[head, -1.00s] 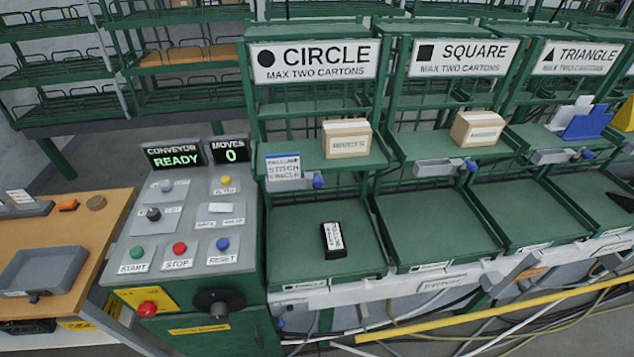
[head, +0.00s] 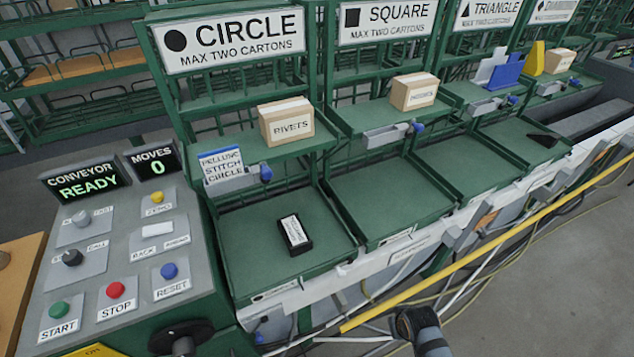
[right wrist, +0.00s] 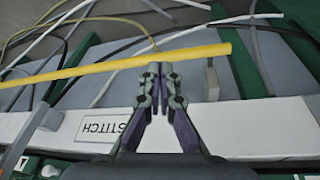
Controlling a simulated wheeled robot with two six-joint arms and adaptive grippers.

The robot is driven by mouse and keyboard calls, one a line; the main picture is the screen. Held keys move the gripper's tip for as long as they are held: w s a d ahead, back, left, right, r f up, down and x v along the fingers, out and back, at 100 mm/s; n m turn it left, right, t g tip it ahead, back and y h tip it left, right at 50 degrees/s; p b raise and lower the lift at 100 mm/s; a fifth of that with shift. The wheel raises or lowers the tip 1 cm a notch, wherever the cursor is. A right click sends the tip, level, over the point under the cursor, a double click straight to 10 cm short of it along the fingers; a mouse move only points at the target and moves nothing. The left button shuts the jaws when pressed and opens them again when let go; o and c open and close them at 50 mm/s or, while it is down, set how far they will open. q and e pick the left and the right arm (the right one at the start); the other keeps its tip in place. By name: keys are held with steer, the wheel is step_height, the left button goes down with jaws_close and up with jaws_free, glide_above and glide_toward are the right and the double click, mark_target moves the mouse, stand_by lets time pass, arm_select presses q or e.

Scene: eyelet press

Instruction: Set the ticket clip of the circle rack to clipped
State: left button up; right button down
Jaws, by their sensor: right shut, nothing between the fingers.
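The circle rack (head: 200,120) stands left of centre in the head view, under a CIRCLE sign (head: 233,40). At its upper shelf's front edge, a white ticket with a blue top band (head: 221,168) stands in the ticket clip. The clip's blue knob (head: 266,174) shows at the ticket's right edge. I cannot tell the clip's setting. My right gripper (right wrist: 160,72) is shut and empty in the right wrist view, above the white rail and yellow bar, with no clip in that view. My left gripper is not in view.
A RIVETS carton (head: 287,122) sits on the circle rack's upper shelf. A black labelled box (head: 294,235) lies in its lower tray. The control panel (head: 130,250) stands to the left. A yellow bar (head: 480,248) and loose cables run in front of the racks.

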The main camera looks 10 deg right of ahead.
steer(key=w+a+r+t+y+b, duration=0.1)
steer(key=w+a+r+y, duration=0.25)
steer(key=r, duration=0.65)
steer(key=w+a+r+t+y, duration=0.25)
steer(key=w+a+r, duration=0.2)
steer(key=r, duration=0.55)
steer(key=w+a+r+t+y+b, duration=0.1)
steer(key=w+a+r+y, duration=0.3)
steer(key=r, duration=0.6)
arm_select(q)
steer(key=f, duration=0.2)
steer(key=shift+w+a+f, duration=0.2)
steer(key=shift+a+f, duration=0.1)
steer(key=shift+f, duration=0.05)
arm_select(e)
step_height(320, 180, up, 15)
steer(key=w+a+m+t+y, duration=0.1)
steer(key=w+m+y, duration=0.2)
steer(key=m+y, duration=0.1)
steer(key=shift+m+y, duration=0.4)
steer(key=shift+m, duration=0.4)
steer(key=shift+r, duration=0.1)
